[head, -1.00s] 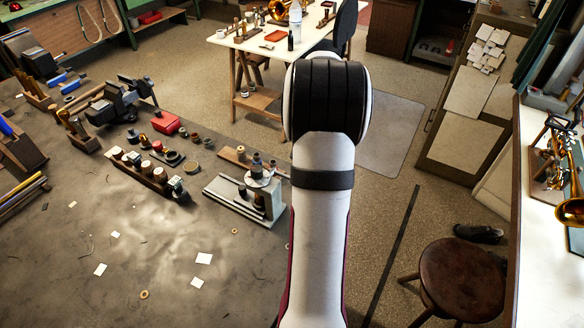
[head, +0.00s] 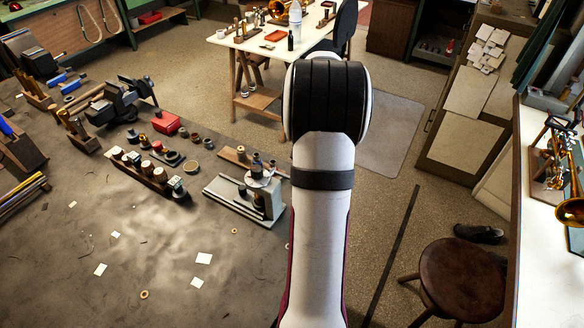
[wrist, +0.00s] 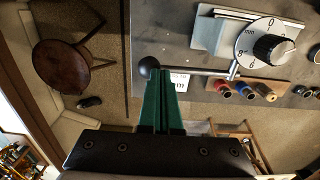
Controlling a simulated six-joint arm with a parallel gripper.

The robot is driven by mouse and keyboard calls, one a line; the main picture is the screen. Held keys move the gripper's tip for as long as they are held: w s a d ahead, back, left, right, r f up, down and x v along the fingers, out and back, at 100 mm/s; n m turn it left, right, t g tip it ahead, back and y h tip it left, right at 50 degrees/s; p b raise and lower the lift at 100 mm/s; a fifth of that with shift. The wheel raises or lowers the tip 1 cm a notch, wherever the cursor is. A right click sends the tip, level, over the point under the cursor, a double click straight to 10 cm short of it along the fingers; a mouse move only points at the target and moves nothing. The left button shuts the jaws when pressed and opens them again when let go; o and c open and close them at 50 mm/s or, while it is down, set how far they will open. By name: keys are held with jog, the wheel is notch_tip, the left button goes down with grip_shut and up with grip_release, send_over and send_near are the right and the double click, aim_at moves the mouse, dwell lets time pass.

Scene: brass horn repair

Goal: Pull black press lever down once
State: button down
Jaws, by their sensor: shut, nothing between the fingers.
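The press (head: 268,205) stands on the workbench just left of my arm in the head view, with a pale base and a round dial head. In the wrist view its dial (wrist: 270,47) is at the upper right. The black lever knob (wrist: 149,67) sits on the end of a thin metal rod (wrist: 208,72) that runs right towards the dial. My gripper (wrist: 160,76) has green fingers, shut and empty. Its tips overlap the lever's knob end in the picture; I cannot tell whether they touch. The head view does not show my gripper.
Several small pots and bottles stand in a wooden rack (head: 150,178) left of the press. A vise (head: 115,103) is further back. A round stool (head: 462,280) stands on the floor at the right. The bench front holds only scraps and washers.

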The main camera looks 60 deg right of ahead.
notch_tip(320, 180, up, 7)
dwell(0.7)
jog(key=w+a+r+n, duration=0.2)
jog(key=w+a+n, duration=0.1)
jog(key=a, duration=0.9)
jog(key=w+a+r+n, duration=0.2)
jog(key=w+a+n, duration=0.1)
jog(key=a, duration=0.8)
jog(key=s+a+f+n+y, duration=0.1)
jog(key=s+a+n, duration=0.2)
jog(key=s+a, duration=0.3)
jog(key=s+a+f+n, duration=0.2)
jog(key=s+a, duration=0.4)
jog(key=a, duration=0.6)
jog(key=shift+a+f+n+y, duration=0.15)
jog(key=shift+a+n+y, duration=0.2)
jog(key=shift+n, duration=0.35)
